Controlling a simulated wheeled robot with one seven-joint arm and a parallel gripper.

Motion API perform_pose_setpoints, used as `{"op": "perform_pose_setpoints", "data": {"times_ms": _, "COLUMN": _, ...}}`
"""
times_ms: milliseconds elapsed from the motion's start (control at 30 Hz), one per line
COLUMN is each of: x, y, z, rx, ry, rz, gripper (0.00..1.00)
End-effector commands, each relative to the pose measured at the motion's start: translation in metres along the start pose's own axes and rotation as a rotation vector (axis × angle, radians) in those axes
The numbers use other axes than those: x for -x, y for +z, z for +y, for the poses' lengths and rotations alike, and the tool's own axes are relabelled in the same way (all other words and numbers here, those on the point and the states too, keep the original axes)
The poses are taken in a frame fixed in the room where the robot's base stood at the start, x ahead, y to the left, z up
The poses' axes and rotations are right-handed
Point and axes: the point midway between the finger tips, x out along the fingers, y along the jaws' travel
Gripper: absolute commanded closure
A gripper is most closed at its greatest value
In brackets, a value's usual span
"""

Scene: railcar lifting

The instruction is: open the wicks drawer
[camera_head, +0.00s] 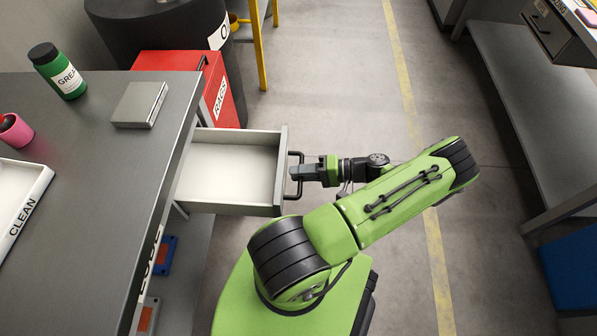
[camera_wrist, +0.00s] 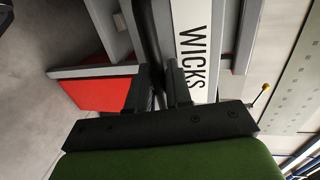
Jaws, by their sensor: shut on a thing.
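The wicks drawer (camera_head: 232,168) is pulled out from under the grey workbench (camera_head: 120,170) in the head view, and its pale inside looks empty. Its front, lettered WICKS (camera_wrist: 193,55), shows in the wrist view. A dark bar handle (camera_head: 294,176) stands off the drawer front; it also shows in the wrist view (camera_wrist: 147,40). My gripper (camera_head: 299,173) is shut on this handle. In the wrist view the fingers (camera_wrist: 163,88) sit on both sides of the bar. The far end of the handle is out of the wrist view.
A red RAGS bin (camera_head: 185,65) stands behind the drawer, near a dark drum (camera_head: 150,30). A green bottle (camera_head: 57,70), grey box (camera_head: 139,104), pink cup (camera_head: 14,131) and CLEAN tray (camera_head: 45,185) are on the workbench.

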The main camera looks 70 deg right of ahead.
Motion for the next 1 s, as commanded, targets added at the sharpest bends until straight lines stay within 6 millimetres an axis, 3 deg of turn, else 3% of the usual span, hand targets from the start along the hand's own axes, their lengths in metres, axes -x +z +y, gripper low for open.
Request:
{"op": "perform_pose_setpoints", "data": {"times_ms": 167, "x": 0.0, "y": -0.001, "z": 0.0, "rx": 0.001, "ry": 0.001, "rz": 0.003, "gripper": 1.0}}
{"op": "perform_pose_setpoints", "data": {"times_ms": 200, "x": 0.0, "y": -0.001, "z": 0.0, "rx": 0.001, "ry": 0.001, "rz": 0.003, "gripper": 0.74}}
{"op": "perform_pose_setpoints", "data": {"times_ms": 267, "x": 0.0, "y": -0.001, "z": 0.0, "rx": 0.001, "ry": 0.001, "rz": 0.002, "gripper": 0.65}}
{"op": "perform_pose_setpoints", "data": {"times_ms": 733, "x": 0.005, "y": -0.001, "z": 0.0, "rx": 0.0, "ry": 0.002, "rz": 0.004, "gripper": 0.65}}
{"op": "perform_pose_setpoints", "data": {"times_ms": 867, "x": 0.031, "y": -0.001, "z": 0.0, "rx": 0.001, "ry": 0.004, "rz": 0.007, "gripper": 0.65}}
{"op": "perform_pose_setpoints", "data": {"times_ms": 1000, "x": 0.072, "y": -0.001, "z": 0.0, "rx": 0.003, "ry": 0.003, "rz": 0.009, "gripper": 0.65}}
